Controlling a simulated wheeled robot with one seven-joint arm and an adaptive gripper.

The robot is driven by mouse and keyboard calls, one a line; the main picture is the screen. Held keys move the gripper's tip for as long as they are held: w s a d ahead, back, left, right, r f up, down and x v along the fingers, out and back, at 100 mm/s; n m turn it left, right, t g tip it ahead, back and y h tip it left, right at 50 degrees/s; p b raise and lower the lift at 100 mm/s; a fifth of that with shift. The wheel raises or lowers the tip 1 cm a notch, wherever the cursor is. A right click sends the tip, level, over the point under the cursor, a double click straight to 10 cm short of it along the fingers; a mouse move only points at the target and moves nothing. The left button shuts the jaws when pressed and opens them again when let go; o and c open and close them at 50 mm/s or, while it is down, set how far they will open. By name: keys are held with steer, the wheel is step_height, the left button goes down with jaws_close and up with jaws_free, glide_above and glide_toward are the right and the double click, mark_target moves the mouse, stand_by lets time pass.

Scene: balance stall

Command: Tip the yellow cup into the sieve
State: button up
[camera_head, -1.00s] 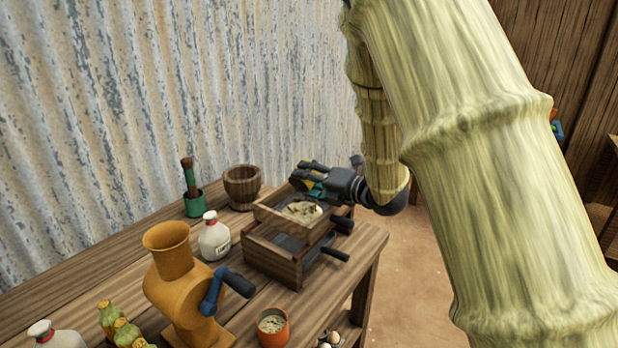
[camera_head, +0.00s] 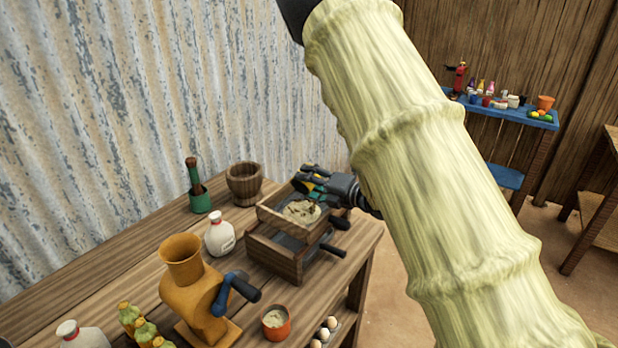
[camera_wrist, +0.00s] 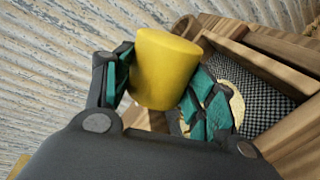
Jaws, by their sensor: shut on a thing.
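My gripper (camera_head: 316,186) is shut on the yellow cup (camera_wrist: 165,68), with its teal-padded fingers on both sides of the cup in the wrist view. In the head view the fingers hide most of the cup, at the far edge of the sieve. The sieve (camera_head: 277,220) is a square wooden frame on top of a wooden box. A pale heap of flour-like material (camera_head: 301,211) lies in it. In the wrist view the sieve's dark mesh (camera_wrist: 262,100) shows right of the cup. I cannot see into the cup's mouth.
A wooden mortar (camera_head: 244,183), a green holder with a pestle (camera_head: 199,200) and a white bottle (camera_head: 219,236) stand left of the sieve. An orange mill (camera_head: 190,290) and an orange tub (camera_head: 276,325) stand nearer. The corrugated wall (camera_head: 150,100) is behind the table.

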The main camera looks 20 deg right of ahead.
steer(key=shift+w+d+f+m+g+y+p, duration=0.15)
steer(key=shift+w+d+m+p, duration=0.2)
steer(key=shift+m+p, duration=0.65)
steer(key=shift+w+d+m+g+y+p, duration=0.2)
steer(key=shift+d+m+p, duration=0.2)
steer(key=shift+p, duration=1.2)
steer(key=m+p, duration=0.1)
steer(key=p, duration=0.1)
steer(key=m+p, duration=0.1)
steer(key=p, duration=0.1)
steer(key=d+r+m+y+p, duration=0.1)
steer(key=m+p, duration=0.1)
steer(key=shift+w+g+p, duration=0.35)
steer(key=shift+w, duration=0.05)
steer(key=shift+m, duration=0.4)
steer(key=m, duration=0.2)
steer(key=m+y, duration=0.1)
steer(key=shift+w+d+r+p, duration=0.2)
steer(key=shift+w+d+p, duration=0.05)
steer(key=shift+p, duration=0.15)
steer(key=m+y, duration=0.1)
steer(key=m, duration=0.3)
steer(key=shift+p, duration=0.3)
steer(key=m, duration=0.2)
steer(key=r+m+y, duration=0.1)
steer(key=m, duration=0.1)
steer(key=shift+w+d+p, duration=0.15)
steer(key=shift+d+p, duration=0.05)
steer(key=shift+p, duration=0.1)
